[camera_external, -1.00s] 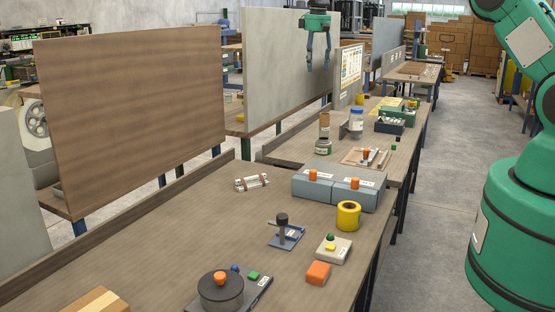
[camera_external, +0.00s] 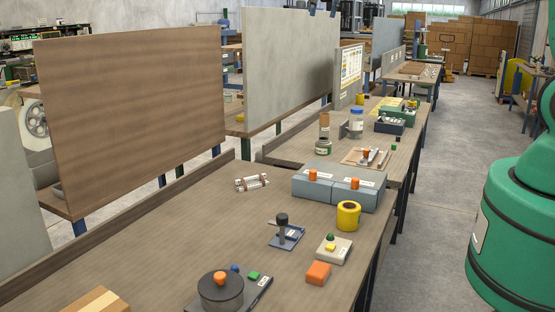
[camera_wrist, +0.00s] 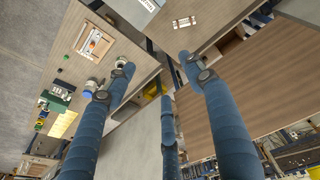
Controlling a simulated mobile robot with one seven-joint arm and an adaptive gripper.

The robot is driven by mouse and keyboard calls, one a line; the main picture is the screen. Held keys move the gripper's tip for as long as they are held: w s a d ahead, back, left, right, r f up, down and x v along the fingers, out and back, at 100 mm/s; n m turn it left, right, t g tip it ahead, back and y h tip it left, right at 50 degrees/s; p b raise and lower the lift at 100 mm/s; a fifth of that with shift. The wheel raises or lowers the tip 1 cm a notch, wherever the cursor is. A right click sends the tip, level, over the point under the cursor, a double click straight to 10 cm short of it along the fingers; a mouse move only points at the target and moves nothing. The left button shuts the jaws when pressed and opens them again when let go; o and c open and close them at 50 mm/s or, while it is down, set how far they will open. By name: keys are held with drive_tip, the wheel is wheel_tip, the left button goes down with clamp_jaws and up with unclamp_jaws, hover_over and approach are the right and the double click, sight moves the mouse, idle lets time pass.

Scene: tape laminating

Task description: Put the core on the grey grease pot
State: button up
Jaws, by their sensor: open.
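The brown cylinder that looks like the core (camera_external: 324,119) stands upright on the far bench in the external view.
A blue-lidded jar (camera_external: 356,123) stands right of the core. Grey boxes with orange knobs (camera_external: 338,187) stand nearer. A tall grey panel (camera_external: 285,70) rises behind the bench.

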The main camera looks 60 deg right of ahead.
drive_tip(key=s+a+r+t, duration=0.1)
drive_tip(key=s+a+r, duration=0.1)
drive_tip(key=s+a, duration=0.65)
drive_tip(key=s+a+r+t, duration=0.1)
drive_tip(key=s+a+r, duration=0.1)
drive_tip(key=s+a, duration=0.6)
drive_tip(key=s+a+f, duration=0.3)
drive_tip(key=s, duration=0.6)
drive_tip(key=s+a+f+t+y, duration=0.1)
drive_tip(key=s+a+f, duration=0.2)
drive_tip(key=s, duration=0.6)
drive_tip(key=shift+a+n, duration=0.4)
drive_tip(key=shift+a, duration=0.2)
drive_tip(key=shift+f, duration=0.1)
wheel_tip(320, 180, down, 13)
drive_tip(key=b, duration=1.3)
drive_tip(key=shift+f, duration=0.2)
